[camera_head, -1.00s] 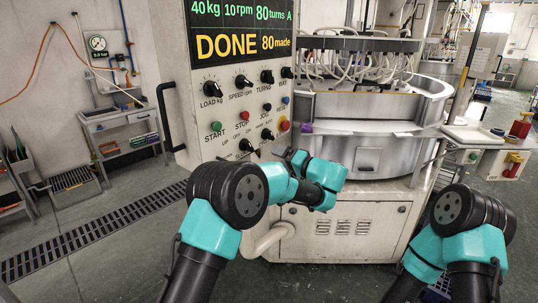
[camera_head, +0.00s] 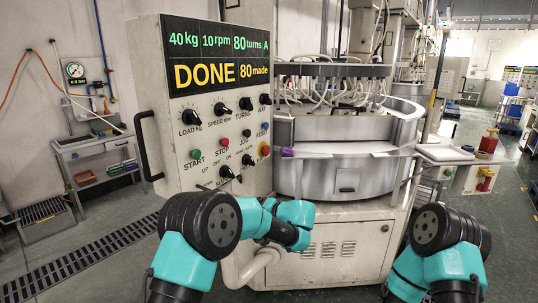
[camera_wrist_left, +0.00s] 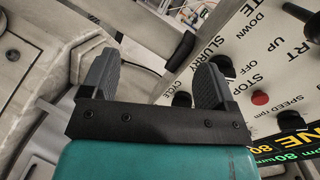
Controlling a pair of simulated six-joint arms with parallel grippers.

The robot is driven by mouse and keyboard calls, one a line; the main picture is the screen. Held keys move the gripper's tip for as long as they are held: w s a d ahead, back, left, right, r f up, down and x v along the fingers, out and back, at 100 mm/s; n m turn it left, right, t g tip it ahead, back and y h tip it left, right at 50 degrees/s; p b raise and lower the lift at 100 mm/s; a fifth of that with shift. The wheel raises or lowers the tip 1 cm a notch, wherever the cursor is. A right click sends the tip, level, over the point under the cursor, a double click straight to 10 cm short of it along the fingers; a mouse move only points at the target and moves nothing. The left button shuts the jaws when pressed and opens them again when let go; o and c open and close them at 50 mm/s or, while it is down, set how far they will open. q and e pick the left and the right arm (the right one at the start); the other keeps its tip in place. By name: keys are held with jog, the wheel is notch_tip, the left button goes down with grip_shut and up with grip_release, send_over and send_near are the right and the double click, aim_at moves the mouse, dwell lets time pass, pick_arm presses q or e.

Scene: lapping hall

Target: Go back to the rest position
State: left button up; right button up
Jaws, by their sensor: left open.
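My left arm reaches across the front of the control panel (camera_head: 175,150) in the head view.
The lapping machine (camera_head: 340,160) stands behind the panel. A white side tray (camera_head: 445,152) with a red item (camera_head: 489,141) is at its right. A wall shelf unit (camera_head: 95,145) is at the left. A floor grate (camera_head: 75,265) runs along the left floor, with open floor around it.

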pick_arm(q)
jog(key=s+a+f+m+g+h, duration=0.1)
jog(key=s+a+f+g+h, duration=0.3)
jog(key=f, duration=0.5)
jog(key=s+a+f+m+g+h, duration=0.1)
jog(key=s+a+f, duration=0.2)
jog(key=s+f, duration=0.35)
jog(key=s+a+f+g+h, duration=0.3)
jog(key=f, duration=0.7)
jog(key=s+a+f+n+h, duration=0.2)
jog(key=s+f, duration=0.1)
jog(key=s, duration=0.5)
jog(key=s+a+f+n+h, duration=0.2)
jog(key=s+a+f+h, duration=0.1)
jog(key=s, duration=0.6)
jog(key=s+a+f+n+t+h, duration=0.1)
jog(key=s+a+f+n+h, duration=0.1)
jog(key=s, duration=0.7)
notch_tip(320, 180, down, 2)
jog(key=shift+a+n+h, duration=0.4)
jog(key=shift+n+h, duration=0.1)
